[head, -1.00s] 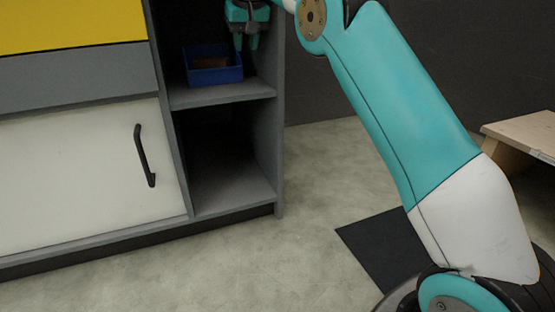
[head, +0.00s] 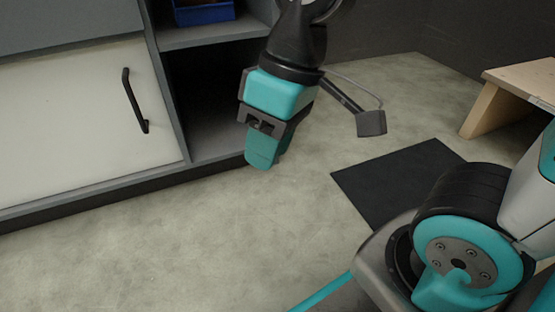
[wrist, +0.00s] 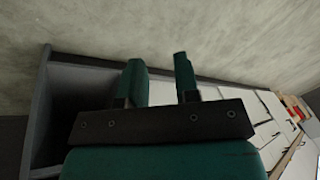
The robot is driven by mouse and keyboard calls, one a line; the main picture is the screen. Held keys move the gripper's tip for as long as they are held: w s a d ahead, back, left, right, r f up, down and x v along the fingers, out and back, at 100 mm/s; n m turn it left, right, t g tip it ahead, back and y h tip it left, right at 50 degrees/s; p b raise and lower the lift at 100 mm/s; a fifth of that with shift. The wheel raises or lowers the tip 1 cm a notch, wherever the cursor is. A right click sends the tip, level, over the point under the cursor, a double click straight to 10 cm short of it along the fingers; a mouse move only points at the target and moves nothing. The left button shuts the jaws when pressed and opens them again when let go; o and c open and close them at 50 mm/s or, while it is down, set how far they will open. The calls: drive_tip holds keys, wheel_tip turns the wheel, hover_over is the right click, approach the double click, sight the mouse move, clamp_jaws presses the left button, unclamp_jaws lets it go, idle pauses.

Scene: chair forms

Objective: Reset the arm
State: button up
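My gripper (head: 264,160) hangs in front of the grey shelf unit, above the floor, with its fingers pointing down in the head view. In the wrist view its two teal fingers (wrist: 160,78) stand apart with a clear gap and nothing between them. The gripper is open and empty. In the head view the fingers overlap, so the gap is hidden there.
A blue bin (head: 207,14) with something brown in it sits on the upper shelf, cut by the top edge. A white cabinet door (head: 70,125) has a black handle (head: 135,101). A black mat (head: 390,180) lies on open floor. A wooden table (head: 530,85) stands at right.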

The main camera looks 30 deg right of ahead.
drive_tip(key=s, duration=0.2)
drive_tip(key=s+a, duration=0.1)
drive_tip(key=shift+s+f+y, duration=0.25)
drive_tip(key=shift+s+y, duration=0.05)
drive_tip(key=shift+s, duration=0.05)
wheel_tip(320, 180, up, 67)
drive_tip(key=p, duration=6.7)
